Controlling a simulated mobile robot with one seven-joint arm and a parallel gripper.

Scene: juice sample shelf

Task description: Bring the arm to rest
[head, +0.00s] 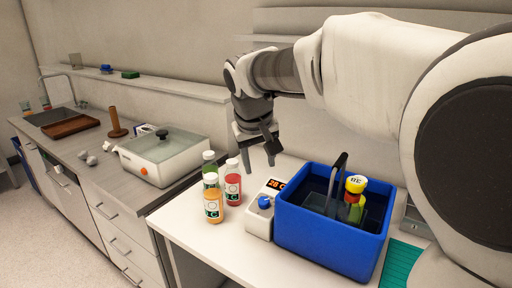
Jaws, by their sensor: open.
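My gripper (258,158) hangs open and empty above the white table, behind the bottles and to the left of the blue bin. My arm reaches in from the right over the bin. The blue bin (318,245) holds a yellow-capped bottle (354,198), whose lower part is hidden by the bin wall. A dark upright handle rises beside that bottle. Left of the bin stand an orange bottle (213,203), a red bottle (233,187) and a green bottle (209,168) partly hidden behind the orange one.
A white device (262,222) with a lit display and blue knob stands between bottles and bin. A teal mat (400,262) lies at right.

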